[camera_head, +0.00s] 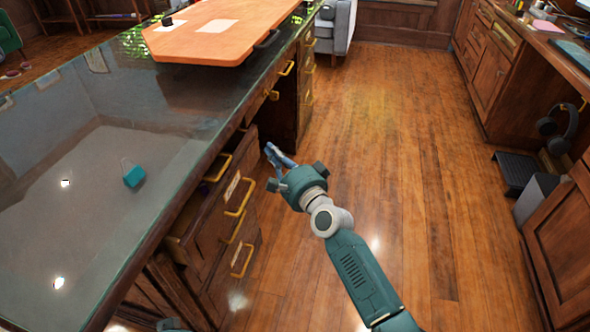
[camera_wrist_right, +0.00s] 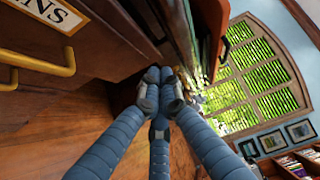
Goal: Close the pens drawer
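The pens drawer (camera_head: 222,203), wooden with a white label and a brass handle, stands partly pulled out of the desk's side in the head view. Its dark inside shows behind the front. In the right wrist view a label ending in "NS" (camera_wrist_right: 58,14) and a brass handle (camera_wrist_right: 40,65) show at upper left. My right gripper (camera_head: 270,150) is beyond the drawer's far end, just right of the desk. In the right wrist view its blue-grey fingers (camera_wrist_right: 160,75) come together at the tips with nothing visible between them.
The glass-topped desk (camera_head: 150,105) fills the left, with more brass-handled drawers (camera_head: 243,262) below. An orange-brown board (camera_head: 215,35) lies at its far end. The wooden floor (camera_head: 400,150) is clear. Cabinets (camera_head: 490,70), a footrest (camera_head: 515,172) and headphones (camera_head: 560,130) are at right.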

